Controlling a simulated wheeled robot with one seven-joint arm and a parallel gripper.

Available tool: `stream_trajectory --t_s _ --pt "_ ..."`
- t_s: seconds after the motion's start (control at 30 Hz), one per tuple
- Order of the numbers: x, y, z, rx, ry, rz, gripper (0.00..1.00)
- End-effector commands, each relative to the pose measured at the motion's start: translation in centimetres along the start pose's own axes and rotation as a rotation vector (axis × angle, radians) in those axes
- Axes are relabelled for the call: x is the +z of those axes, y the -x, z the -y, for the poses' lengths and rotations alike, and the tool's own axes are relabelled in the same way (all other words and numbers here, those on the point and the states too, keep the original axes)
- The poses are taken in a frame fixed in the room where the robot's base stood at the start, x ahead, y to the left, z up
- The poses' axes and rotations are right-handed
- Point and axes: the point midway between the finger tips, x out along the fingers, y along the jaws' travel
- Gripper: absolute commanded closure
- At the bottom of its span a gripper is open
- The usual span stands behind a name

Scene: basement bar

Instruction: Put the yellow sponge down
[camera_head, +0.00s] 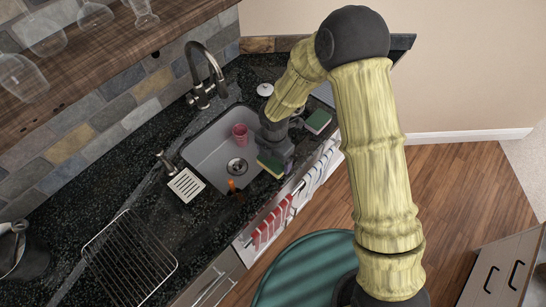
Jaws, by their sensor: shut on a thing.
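My gripper (271,160) is over the front right rim of the sink. It is shut on a small sponge (268,166) that shows yellow and dark green. The fingers and wrist partly hide the sponge, and I cannot tell whether it touches the counter. A second sponge (318,121), green on top with a yellow edge, is on the right, beyond my gripper.
The grey sink (208,152) holds a pink cup (240,134). A tall faucet (204,78) stands behind it. An orange item (232,184) is at the front rim. A white slotted square (186,185) and a wire rack (130,262) lie left on the dark counter (90,200).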

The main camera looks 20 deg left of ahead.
Motion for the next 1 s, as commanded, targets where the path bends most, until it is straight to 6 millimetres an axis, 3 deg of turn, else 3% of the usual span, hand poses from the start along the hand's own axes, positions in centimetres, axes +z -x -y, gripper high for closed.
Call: stream_trajectory --t_s 0.37,0.57,0.77,1.0 --pt "-0.2 0.0 -0.1 0.001 0.003 0.000 0.40" --pt "1.1 -0.6 0.6 0.000 -0.112 0.000 0.40" --pt "4.8 -2.3 2.9 -0.001 -0.482 -0.002 0.40" --pt "9.7 -4.5 6.9 -0.001 -1.029 -0.003 0.40"
